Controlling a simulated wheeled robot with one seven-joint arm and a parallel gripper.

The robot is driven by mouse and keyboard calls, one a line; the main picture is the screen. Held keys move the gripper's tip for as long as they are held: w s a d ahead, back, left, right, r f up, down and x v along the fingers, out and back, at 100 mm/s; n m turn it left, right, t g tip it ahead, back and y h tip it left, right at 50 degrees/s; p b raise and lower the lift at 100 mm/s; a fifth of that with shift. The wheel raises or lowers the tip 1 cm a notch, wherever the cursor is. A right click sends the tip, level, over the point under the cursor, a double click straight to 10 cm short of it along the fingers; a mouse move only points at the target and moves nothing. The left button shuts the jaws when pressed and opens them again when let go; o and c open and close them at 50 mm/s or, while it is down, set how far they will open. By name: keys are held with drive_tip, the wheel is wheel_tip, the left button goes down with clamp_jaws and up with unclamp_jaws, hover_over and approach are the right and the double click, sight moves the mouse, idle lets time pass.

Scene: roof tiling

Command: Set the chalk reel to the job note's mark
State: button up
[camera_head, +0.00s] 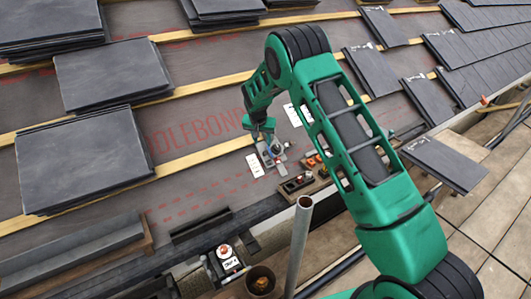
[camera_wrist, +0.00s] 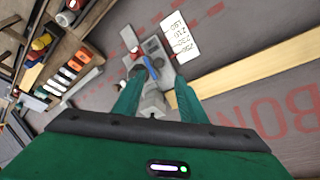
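A grey device (camera_head: 270,151), which looks like the chalk reel, sits on the dark roof membrane. In the wrist view this reel (camera_wrist: 157,55) has a blue bar on top and a small red part beside it. A white card (camera_head: 255,165) lies against it; in the wrist view the card (camera_wrist: 180,38) carries a column of numbers, too small to read surely. My gripper (camera_head: 263,132) is over the reel, fingers pointing down. In the wrist view my gripper (camera_wrist: 160,88) has its green fingers apart, with grey parts showing between them. I cannot tell whether they touch.
A wooden tray (camera_wrist: 68,65) with coloured pieces and tools stands close to the reel. A white sheet (camera_head: 297,115) lies just beyond it. Slate stacks (camera_head: 82,158) stand at left, and laid slates (camera_head: 428,101) at right. Wooden battens (camera_head: 207,155) cross the roof.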

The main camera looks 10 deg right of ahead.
sight(265, 152)
drive_tip(key=x, duration=0.9)
drive_tip(key=shift+w+d+f, duration=0.1)
drive_tip(key=shift+d+f, duration=0.05)
drive_tip(key=shift+f, duration=0.2)
clamp_jaws()
